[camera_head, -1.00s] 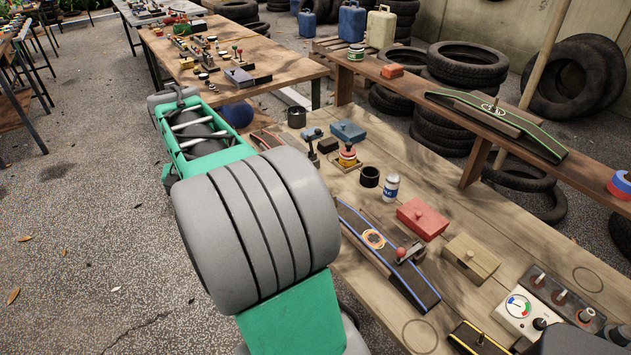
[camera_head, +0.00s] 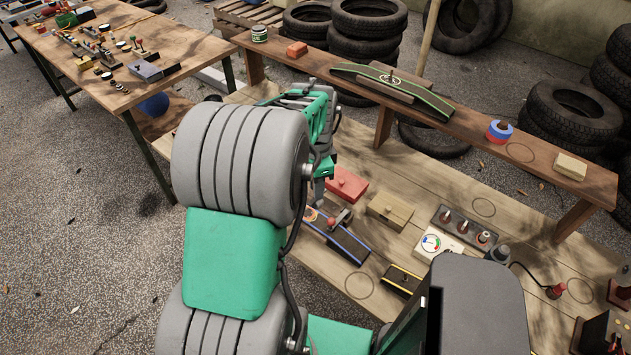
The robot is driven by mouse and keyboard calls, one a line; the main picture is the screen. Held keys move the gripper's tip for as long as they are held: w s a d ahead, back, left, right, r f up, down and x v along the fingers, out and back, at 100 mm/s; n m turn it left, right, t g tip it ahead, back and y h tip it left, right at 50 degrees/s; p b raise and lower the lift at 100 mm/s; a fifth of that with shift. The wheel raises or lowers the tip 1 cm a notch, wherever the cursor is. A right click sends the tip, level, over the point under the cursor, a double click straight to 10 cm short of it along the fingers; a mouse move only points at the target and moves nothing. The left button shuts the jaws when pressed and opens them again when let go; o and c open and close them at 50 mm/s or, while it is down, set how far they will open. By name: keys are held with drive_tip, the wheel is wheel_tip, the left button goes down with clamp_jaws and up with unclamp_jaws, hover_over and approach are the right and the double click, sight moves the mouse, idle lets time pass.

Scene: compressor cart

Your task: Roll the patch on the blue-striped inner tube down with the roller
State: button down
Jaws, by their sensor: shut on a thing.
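The blue-striped inner tube (camera_head: 348,244) lies on the bench in the head view, dark with blue edges. Only its near right part shows clearly. The orange-ringed patch (camera_head: 310,215) shows in part at the edge of my arm. A dark fitting with a red ball knob (camera_head: 341,217) stands at the tube, right of the patch. My gripper (camera_head: 321,188) is partly visible above the tube's far end, pointing down. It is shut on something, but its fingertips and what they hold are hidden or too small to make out. I cannot pick out the roller.
A raised shelf behind carries a green-striped tube (camera_head: 432,100) and blue-and-red tape (camera_head: 499,131). My arm hides the bench's left part.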

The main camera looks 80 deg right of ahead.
drive_tip(key=shift+f+b, duration=1.75)
drive_tip(key=shift+f, duration=1.1)
drive_tip(key=shift+f, duration=0.35)
drive_tip(key=shift+w, duration=0.1)
